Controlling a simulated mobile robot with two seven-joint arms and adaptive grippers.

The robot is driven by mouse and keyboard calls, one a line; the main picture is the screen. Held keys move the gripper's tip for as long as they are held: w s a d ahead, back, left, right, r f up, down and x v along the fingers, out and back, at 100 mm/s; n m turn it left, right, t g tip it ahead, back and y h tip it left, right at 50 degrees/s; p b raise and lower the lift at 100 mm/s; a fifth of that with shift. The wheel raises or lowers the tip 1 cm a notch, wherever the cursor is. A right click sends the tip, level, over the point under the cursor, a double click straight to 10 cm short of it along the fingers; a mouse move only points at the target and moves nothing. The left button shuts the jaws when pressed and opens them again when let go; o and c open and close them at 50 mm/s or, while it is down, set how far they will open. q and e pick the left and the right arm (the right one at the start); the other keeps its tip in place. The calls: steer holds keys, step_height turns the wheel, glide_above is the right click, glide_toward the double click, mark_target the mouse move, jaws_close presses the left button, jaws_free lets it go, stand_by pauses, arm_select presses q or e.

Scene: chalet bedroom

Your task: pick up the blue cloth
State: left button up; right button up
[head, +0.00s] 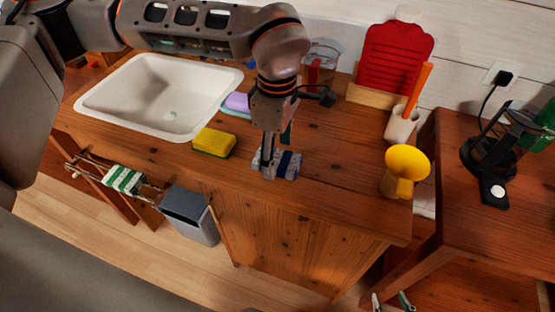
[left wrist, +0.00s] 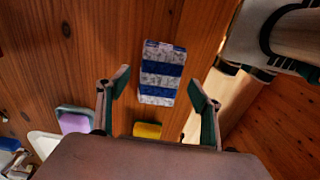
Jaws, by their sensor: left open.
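The blue cloth (head: 289,165) is a small folded piece with blue and grey-white patterned bands, lying flat near the front edge of the wooden counter. In the left wrist view the cloth (left wrist: 162,73) lies beyond and between the open fingertips, not held. My left gripper (head: 270,162) points down over the cloth in the head view and hides part of it. In the left wrist view its two fingers (left wrist: 160,90) are spread with nothing between them. My right gripper (head: 391,301) shows only its two separated fingertips at the bottom edge, low beside the counter.
A yellow sponge (head: 214,143) and a purple sponge (head: 238,102) lie left of the cloth by the white sink (head: 150,95). A yellow funnel-like cup (head: 404,170) and a white utensil holder (head: 401,125) stand at right. The counter between is clear.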

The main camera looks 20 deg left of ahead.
mark_target(277, 158)
arm_select(q)
steer(key=shift+f, duration=0.55)
steer(key=shift+w, duration=0.1)
steer(key=c, duration=1)
steer(key=shift+c, duration=0.2)
arm_select(e)
steer(key=shift+w+r, duration=0.25)
steer(key=shift+w, duration=0.1)
arm_select(q)
steer(key=shift+r, duration=0.1)
step_height(277, 158, up, 20)
steer(key=p, duration=0.2)
arm_select(e)
steer(key=shift+s+a+r, duration=0.2)
steer(key=shift+a+r, duration=0.05)
steer(key=shift+r, duration=0.45)
